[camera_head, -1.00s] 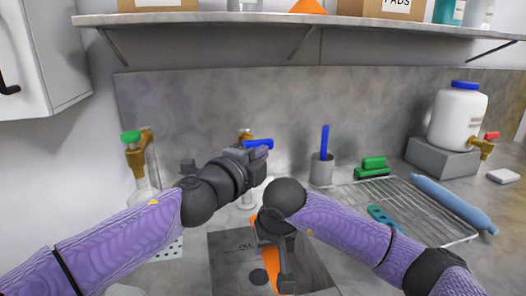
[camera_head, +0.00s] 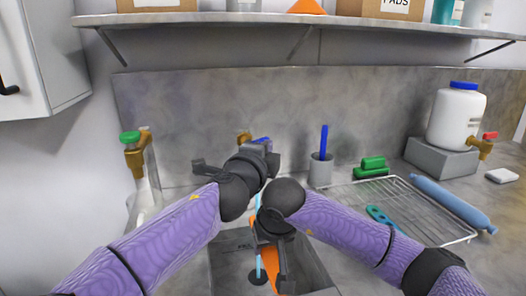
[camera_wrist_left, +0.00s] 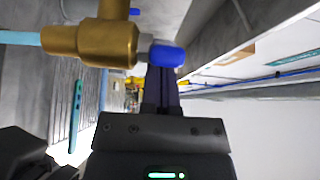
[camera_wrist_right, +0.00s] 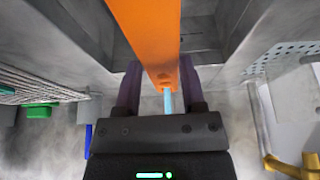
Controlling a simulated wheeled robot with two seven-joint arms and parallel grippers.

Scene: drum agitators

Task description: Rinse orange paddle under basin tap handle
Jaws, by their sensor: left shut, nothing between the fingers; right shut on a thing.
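The brass basin tap (camera_head: 244,139) stands at the back of the basin (camera_head: 226,264); it fills the upper left of the left wrist view (camera_wrist_left: 95,40). Its blue handle (camera_wrist_left: 167,56) is right at my left gripper (camera_wrist_left: 161,85), whose fingers are shut and empty; contact is unclear. In the head view the gripper mostly hides the handle. A light-blue water stream (camera_head: 258,262) runs into the basin. My right gripper (camera_wrist_right: 160,85) is shut on the orange paddle (camera_wrist_right: 150,35), held over the basin, with the stream (camera_wrist_right: 168,101) at the paddle. The paddle shows partly in the head view (camera_head: 271,262).
Another tap with a green handle (camera_head: 130,137) stands at the left. A grey cup with a blue stick (camera_head: 321,172), a green brush (camera_head: 372,167), a wire rack (camera_head: 420,218) and a white jug (camera_head: 457,118) are at the right. A shelf (camera_head: 300,20) runs overhead.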

